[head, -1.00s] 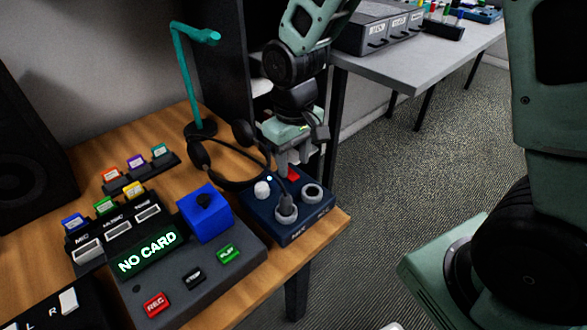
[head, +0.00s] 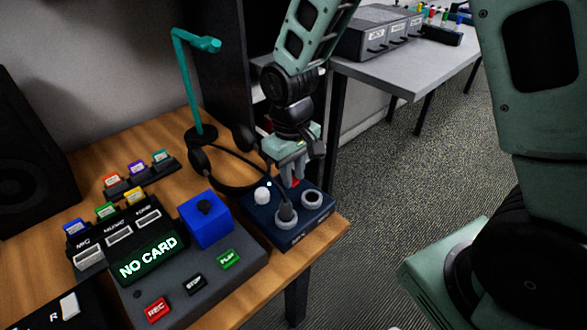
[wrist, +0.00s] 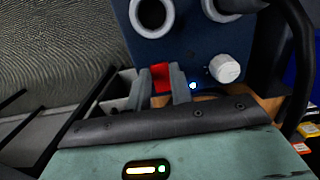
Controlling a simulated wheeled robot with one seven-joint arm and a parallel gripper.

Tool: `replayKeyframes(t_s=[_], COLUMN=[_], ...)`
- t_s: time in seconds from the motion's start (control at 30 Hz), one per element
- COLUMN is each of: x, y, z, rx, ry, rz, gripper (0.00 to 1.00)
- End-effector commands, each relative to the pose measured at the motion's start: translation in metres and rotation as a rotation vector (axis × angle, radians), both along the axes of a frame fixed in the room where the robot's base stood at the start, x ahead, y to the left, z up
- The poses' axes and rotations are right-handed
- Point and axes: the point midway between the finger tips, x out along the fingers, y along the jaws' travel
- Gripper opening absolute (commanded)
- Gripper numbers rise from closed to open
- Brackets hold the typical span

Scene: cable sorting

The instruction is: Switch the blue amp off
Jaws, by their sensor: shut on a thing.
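The blue amp (head: 318,222) is a dark blue box at the right edge of the wooden desk. Its top carries a white knob (head: 263,195), a small lit light (head: 269,184), two ringed sockets and a red switch (head: 295,183). A dark plug (head: 286,213) stands in the nearer socket. My gripper (head: 293,178) reaches down to the amp's far side. In the wrist view, my gripper (wrist: 161,84) has its fingers on either side of the red switch (wrist: 161,75), shut on it. The light (wrist: 193,86) glows beside the white knob (wrist: 226,68).
A recorder reading NO CARD (head: 148,257) with a blue block (head: 205,228) sits left of the amp. A grey table (head: 420,65) stands behind.

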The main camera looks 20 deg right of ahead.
Motion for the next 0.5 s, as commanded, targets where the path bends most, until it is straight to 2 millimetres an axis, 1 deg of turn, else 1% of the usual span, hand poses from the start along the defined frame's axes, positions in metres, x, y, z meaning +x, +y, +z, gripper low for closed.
replayKeyframes(t_s=[0.03, 0.13, 0.3, 0.5], x=[0.0012, 0.0032, 0.0061, 0.0070], y=[0.0008, 0.0015, 0.0023, 0.0025], z=[0.0064, 0.0078, 0.0061, 0.0029], rx=[-0.007, -0.026, -0.055, -0.067], ry=[0.026, 0.084, 0.169, 0.206], rz=[0.000, 0.000, 0.000, -0.001], gripper=[0.00, 0.00, 0.00, 0.00])
